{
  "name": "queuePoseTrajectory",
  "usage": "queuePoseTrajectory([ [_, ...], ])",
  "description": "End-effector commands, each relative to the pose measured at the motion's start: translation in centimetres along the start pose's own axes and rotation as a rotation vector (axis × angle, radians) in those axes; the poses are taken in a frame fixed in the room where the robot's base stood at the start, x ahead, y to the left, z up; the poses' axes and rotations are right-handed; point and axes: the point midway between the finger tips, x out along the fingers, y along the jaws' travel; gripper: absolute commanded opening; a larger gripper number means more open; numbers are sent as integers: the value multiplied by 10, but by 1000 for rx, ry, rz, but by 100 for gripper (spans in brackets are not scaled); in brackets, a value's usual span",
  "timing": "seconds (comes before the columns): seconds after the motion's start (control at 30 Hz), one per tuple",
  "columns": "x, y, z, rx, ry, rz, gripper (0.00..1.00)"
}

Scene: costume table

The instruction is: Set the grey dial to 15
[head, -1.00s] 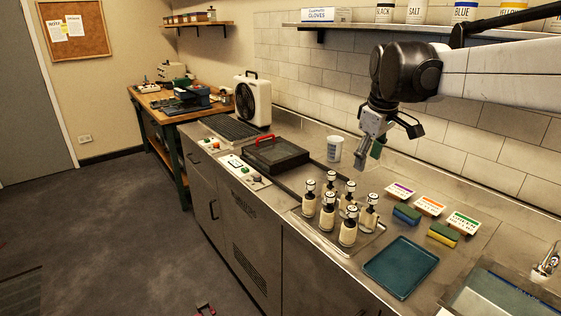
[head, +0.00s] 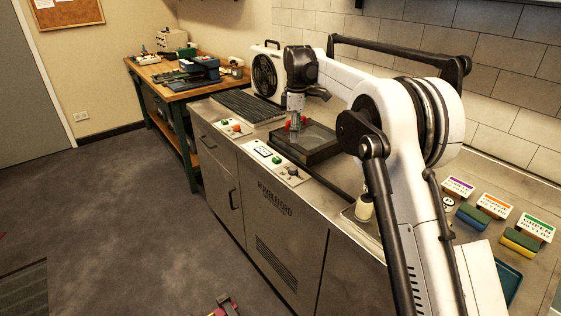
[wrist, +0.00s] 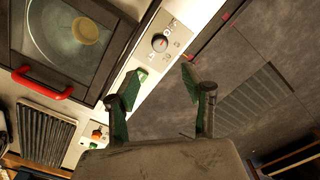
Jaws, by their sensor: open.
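The grey dial (wrist: 160,43) sits on a white control panel (wrist: 137,57) with small printed marks around it. In the wrist view it shows beyond my fingertips, near the top middle; its pointer setting is too small to read. In the head view the dial (head: 292,171) is at the right end of the panel on the counter front. My gripper (wrist: 163,73) is open and empty, its green-padded fingers apart, with the left one over the panel near a green button. In the head view my gripper (head: 297,122) hangs above the black glass-lidded box, apart from the dial.
The black box (head: 322,151) with a red handle (wrist: 43,88) stands right behind the panel. A second panel with a red knob (head: 236,127), a ribbed black mat (head: 245,105) and a fan (head: 267,72) lie to the left.

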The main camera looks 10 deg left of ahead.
Motion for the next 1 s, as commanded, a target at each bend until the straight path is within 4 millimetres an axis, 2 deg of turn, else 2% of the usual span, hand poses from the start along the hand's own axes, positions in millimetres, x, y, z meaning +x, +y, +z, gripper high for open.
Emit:
queuePoseTrajectory([
  [0.27, 23, 2, -2, -11, -2, -5, 44],
  [0.7, 102, 1, -2, -10, -1, -4, 44],
  [1.0, 136, 1, -2, -10, -1, -4, 44],
])
